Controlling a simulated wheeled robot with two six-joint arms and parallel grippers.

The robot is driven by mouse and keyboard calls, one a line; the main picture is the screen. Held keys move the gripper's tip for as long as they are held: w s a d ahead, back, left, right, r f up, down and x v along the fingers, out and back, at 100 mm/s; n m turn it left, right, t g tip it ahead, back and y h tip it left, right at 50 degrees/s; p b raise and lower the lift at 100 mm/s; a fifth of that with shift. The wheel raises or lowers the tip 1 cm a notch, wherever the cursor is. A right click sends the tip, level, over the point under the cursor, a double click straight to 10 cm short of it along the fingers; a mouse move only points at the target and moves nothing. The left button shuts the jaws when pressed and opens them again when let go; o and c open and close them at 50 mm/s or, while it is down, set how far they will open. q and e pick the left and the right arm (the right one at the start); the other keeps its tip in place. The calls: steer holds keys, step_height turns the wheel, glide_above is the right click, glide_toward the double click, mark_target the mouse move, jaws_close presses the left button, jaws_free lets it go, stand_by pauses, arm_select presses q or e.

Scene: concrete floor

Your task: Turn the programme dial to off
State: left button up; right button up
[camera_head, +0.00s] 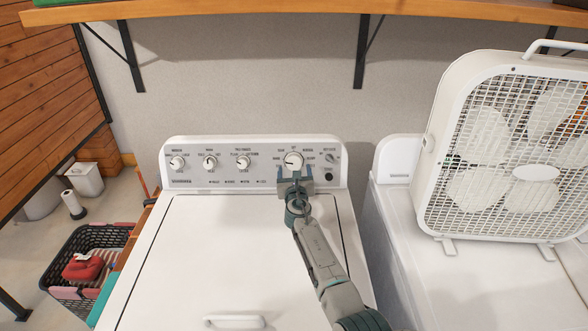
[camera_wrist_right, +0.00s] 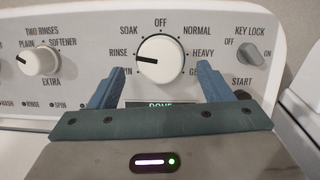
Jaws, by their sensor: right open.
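The programme dial (camera_head: 293,161) is the large white knob at the right of the washer's control panel. In the right wrist view the dial (camera_wrist_right: 160,62) has a black pointer aimed left, close to the RINSE label. The OFF label is at the top above it. My right gripper (camera_head: 293,174) is just in front of the panel, below the dial. In the wrist view its two blue fingers (camera_wrist_right: 160,86) are open, one on either side of the dial's lower part, with gaps to the knob. My left gripper is not in view.
Smaller knobs (camera_head: 210,162) line the panel's left, and a key lock knob (camera_wrist_right: 248,53) is to the right. A white box fan (camera_head: 432,190) stands on the neighbouring machine. A wooden shelf (camera_head: 250,9) runs above. A basket (camera_head: 62,246) is at the lower left.

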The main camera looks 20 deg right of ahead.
mark_target(294, 165)
steer(key=x, duration=0.2)
steer(key=shift+w+d+f+b, duration=0.1)
steer(key=shift+w+f+b, duration=0.05)
steer(key=shift+w+b, duration=0.2)
steer(key=shift+w+d+r, duration=0.1)
steer(key=shift+w+r, duration=0.1)
steer(key=shift+w, duration=0.25)
steer(key=shift+b, duration=0.3)
steer(key=c, duration=1)
